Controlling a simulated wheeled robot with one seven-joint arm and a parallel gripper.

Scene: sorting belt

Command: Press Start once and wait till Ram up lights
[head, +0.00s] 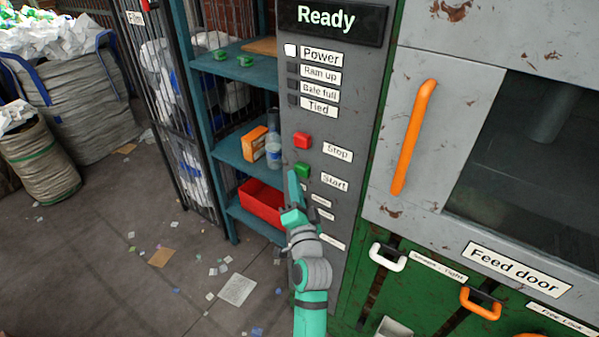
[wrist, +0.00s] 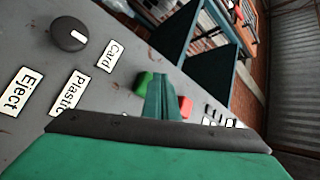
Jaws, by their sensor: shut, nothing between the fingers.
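The green Start button (head: 302,170) is on the grey control panel (head: 345,130), below the red Stop button (head: 303,140). My gripper (head: 292,178) is shut and empty, with its tip at or just in front of the Start button; I cannot tell if it touches. In the wrist view the shut fingers (wrist: 160,95) overlap the green Start button (wrist: 143,82). The red Stop button (wrist: 185,106) shows just beyond. The display (head: 330,18) reads "Ready". The Power lamp (head: 291,50) is lit white. The Ram up lamp (head: 292,69) is dark, as are Bale full and Tied.
The feed door (head: 480,130) with an orange handle (head: 413,137) is right of the panel. A teal shelf (head: 250,150) with a red bin (head: 262,202) stands to the left. A dark selector knob (wrist: 70,34) sits near the fingers. Paper scraps litter the floor.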

